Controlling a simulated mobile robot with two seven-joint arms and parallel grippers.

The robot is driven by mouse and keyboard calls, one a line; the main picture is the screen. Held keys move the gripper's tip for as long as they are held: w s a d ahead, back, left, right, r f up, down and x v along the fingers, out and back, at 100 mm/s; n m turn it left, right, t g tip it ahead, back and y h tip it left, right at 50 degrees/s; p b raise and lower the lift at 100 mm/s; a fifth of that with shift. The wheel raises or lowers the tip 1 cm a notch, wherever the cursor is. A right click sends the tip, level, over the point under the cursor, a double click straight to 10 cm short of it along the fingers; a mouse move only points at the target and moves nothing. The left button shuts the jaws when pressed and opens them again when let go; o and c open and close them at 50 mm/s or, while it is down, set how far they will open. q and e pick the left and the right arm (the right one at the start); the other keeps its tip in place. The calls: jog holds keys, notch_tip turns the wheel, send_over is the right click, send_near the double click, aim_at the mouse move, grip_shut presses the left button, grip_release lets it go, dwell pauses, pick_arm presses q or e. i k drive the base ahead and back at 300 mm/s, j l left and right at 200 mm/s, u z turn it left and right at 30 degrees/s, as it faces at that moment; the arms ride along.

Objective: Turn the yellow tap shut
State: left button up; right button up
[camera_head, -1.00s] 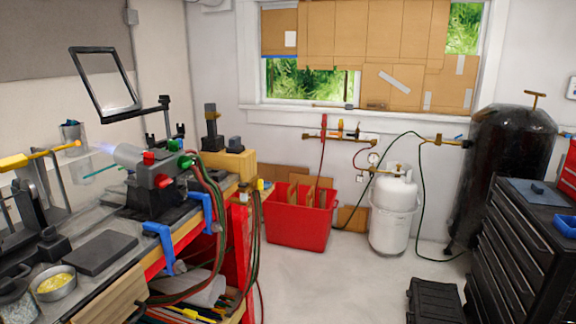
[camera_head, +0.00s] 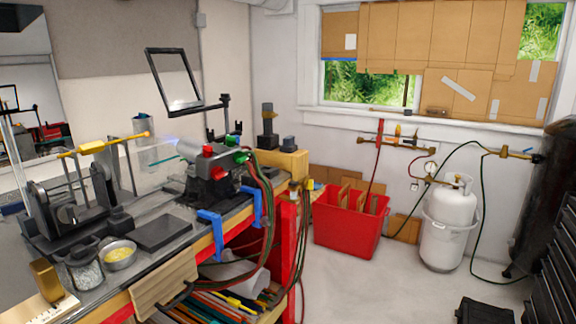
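I cannot pick out the yellow tap with certainty. A brass pipe fitting (camera_head: 395,144) on the back wall carries a red upright part and a small yellow-orange upright part (camera_head: 398,130). A brass-yellow fitting (camera_head: 503,153) sits farther right on the wall, joined to a dark green hose. The white gas cylinder (camera_head: 453,207) below has a small brass valve (camera_head: 458,180) on top. All are too small to tell whether they are open or shut. The torch (camera_head: 212,160) on the bench has red and green knobs and a faint bluish flame. Neither gripper is in view.
A cluttered workbench (camera_head: 150,233) fills the left, with hoses hanging off its right end. A red bin (camera_head: 347,236) stands by the back wall. A black case (camera_head: 484,311) and dark drawer cabinet (camera_head: 560,270) are at right. Grey floor (camera_head: 390,285) between is clear.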

aim_at(308, 185)
jog(key=i+l+u, duration=0.25)
jog(key=i+l, duration=0.15)
jog(key=i, duration=0.3)
jog(key=i+l+u, duration=0.25)
jog(key=i+l, duration=0.25)
jog(key=i, duration=0.15)
